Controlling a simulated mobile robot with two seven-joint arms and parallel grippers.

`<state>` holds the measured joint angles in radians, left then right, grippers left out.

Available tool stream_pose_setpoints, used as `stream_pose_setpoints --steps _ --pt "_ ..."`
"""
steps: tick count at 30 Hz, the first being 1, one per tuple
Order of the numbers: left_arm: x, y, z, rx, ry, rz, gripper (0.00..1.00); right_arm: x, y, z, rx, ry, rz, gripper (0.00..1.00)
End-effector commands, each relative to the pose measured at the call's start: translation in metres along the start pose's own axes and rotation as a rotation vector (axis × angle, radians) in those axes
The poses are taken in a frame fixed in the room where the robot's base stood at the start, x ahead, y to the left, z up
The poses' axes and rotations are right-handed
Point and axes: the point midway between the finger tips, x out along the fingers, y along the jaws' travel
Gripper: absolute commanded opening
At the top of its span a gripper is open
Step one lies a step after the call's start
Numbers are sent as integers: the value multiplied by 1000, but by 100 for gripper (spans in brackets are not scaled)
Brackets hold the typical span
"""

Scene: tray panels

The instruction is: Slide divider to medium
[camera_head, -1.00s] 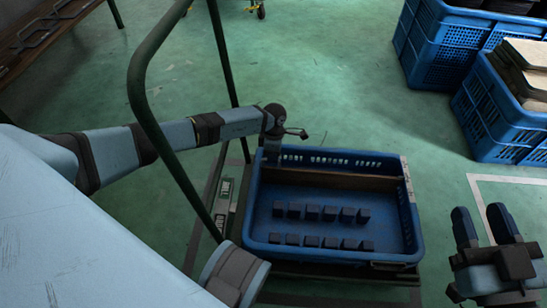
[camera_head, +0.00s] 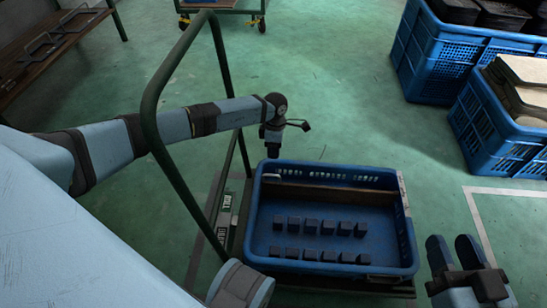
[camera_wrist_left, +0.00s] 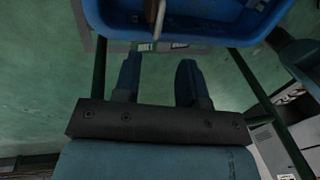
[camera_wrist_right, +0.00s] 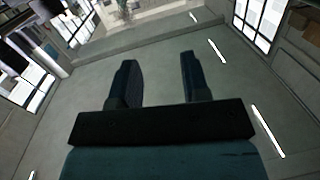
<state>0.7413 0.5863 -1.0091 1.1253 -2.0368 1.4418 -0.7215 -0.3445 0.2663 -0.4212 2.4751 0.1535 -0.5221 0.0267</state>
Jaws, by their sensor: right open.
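A blue crate (camera_head: 408,235) sits on a cart. A brown divider panel (camera_head: 345,197) stands in it across the width, close to the back wall. Several dark cubes (camera_head: 310,227) lie in two rows on the floor in front of the divider. My left gripper (camera_head: 272,150) is just beyond the crate's back left rim, pointing down; its fingers are hard to make out there. In the left wrist view its fingers (camera_wrist_left: 158,75) are apart and empty, with the crate rim (camera_wrist_left: 205,35) beyond. My right gripper (camera_head: 453,250) is open and empty, right of the crate.
A dark green cart handle (camera_head: 160,75) rises left of the crate, near my left arm. Stacked blue crates (camera_head: 440,60) stand at the upper right, one holding boards (camera_head: 515,90). The green floor behind the crate is clear.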

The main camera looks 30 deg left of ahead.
Motion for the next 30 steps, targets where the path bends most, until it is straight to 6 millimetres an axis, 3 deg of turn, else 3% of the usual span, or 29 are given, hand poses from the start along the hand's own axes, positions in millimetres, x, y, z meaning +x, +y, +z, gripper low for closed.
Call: stream_pose_setpoints --steps 1,6,15,25,30 --pt "-13 -1 0 0 1 1 38 -1 -2 -3 26 -12 1 43" --pt "-31 0 -1 -1 2 -1 38 -4 -7 4 82 -47 0 43" --pt "-35 0 0 0 1 -1 38 -4 -9 11 106 -64 4 43" --pt "-36 0 0 0 1 -1 38 -4 -10 5 95 -51 -3 43" --pt "-56 -4 0 0 0 -1 38 -6 -8 -11 98 -38 14 43"
